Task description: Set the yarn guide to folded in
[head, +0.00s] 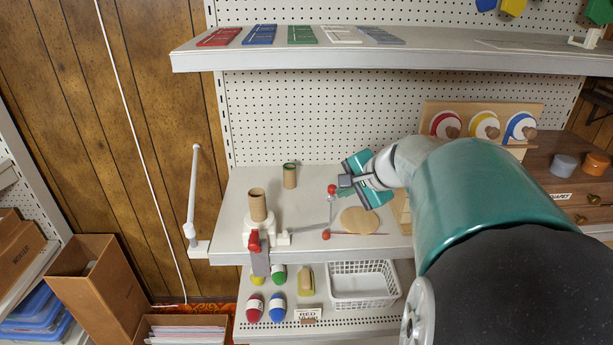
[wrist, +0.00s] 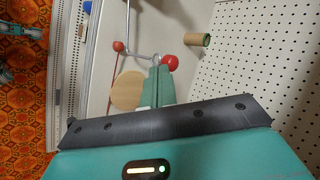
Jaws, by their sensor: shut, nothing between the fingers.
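The yarn winder (head: 262,233) stands at the front left of the middle shelf, with a brown cardboard tube upright on it and a red-knobbed crank at its front. The yarn guide is a thin grey metal arm (head: 309,229) reaching right from the winder and bending back toward a red ball (head: 332,189). In the wrist view the guide's rod (wrist: 127,22) runs to a bend near the fingertips, beside the red ball (wrist: 171,63). My gripper (head: 346,187) is shut and empty beside the red ball; its fingers (wrist: 157,72) look very close to it, but contact cannot be told.
A smaller orange-red ball (head: 326,235) and a round wooden disc (head: 360,220) are near the guide. A green-rimmed tube (head: 289,176) stands behind. A white basket (head: 362,285) is below. A wooden rack with coloured discs (head: 484,126) is at right.

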